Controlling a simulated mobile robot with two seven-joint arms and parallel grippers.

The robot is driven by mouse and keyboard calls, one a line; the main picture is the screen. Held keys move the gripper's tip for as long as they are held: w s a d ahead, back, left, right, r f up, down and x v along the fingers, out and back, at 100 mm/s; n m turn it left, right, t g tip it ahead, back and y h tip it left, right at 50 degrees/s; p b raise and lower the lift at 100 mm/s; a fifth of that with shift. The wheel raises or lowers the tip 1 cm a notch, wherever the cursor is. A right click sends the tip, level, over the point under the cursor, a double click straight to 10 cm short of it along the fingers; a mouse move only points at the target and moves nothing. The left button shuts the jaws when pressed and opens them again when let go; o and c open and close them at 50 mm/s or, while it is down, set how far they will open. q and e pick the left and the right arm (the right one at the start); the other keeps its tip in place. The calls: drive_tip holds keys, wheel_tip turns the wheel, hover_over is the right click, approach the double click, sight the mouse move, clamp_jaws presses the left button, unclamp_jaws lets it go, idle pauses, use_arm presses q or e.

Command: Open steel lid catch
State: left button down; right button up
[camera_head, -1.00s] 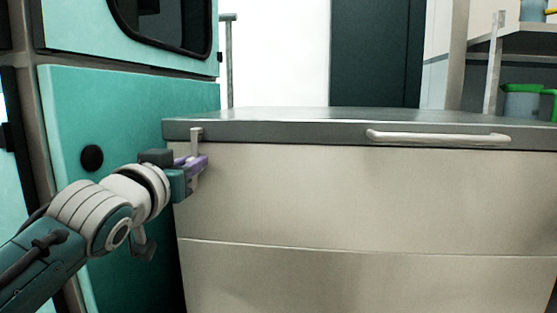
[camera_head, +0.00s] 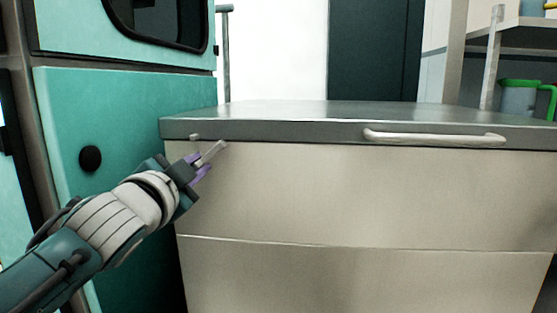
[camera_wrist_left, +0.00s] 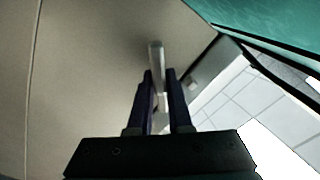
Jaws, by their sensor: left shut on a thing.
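The steel lid catch (camera_head: 213,152) is a thin pale lever near the left end of the chest's front, just below the lid's edge. It is tilted, its free end pointing up and right. A small stub (camera_head: 194,136) stands on the lid's edge to the left of it. My left gripper (camera_head: 198,168) is shut on the catch, its purple fingers either side of the lever. In the left wrist view the catch (camera_wrist_left: 156,55) sticks out between the two dark fingers (camera_wrist_left: 160,92). The lid (camera_head: 300,112) lies flat on the chest. My right gripper is not in view.
A light bar handle (camera_head: 435,138) runs along the lid's front edge to the right. A teal cabinet (camera_head: 125,110) with a black knob (camera_head: 90,158) stands close at the left. A shelf (camera_head: 525,38) with containers is at the back right. The chest's front (camera_head: 360,190) is clear.

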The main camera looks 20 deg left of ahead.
use_arm(q)
drive_tip(key=m, duration=0.5)
drive_tip(key=shift+d+f+m, duration=0.15)
drive_tip(key=shift+f+m, duration=0.15)
drive_tip(key=shift+f, duration=0.1)
idle(0.3)
drive_tip(key=c, duration=0.8)
unclamp_jaws()
drive_tip(key=shift+c, duration=0.2)
drive_tip(key=p+v, duration=0.1)
drive_tip(key=v, duration=0.9)
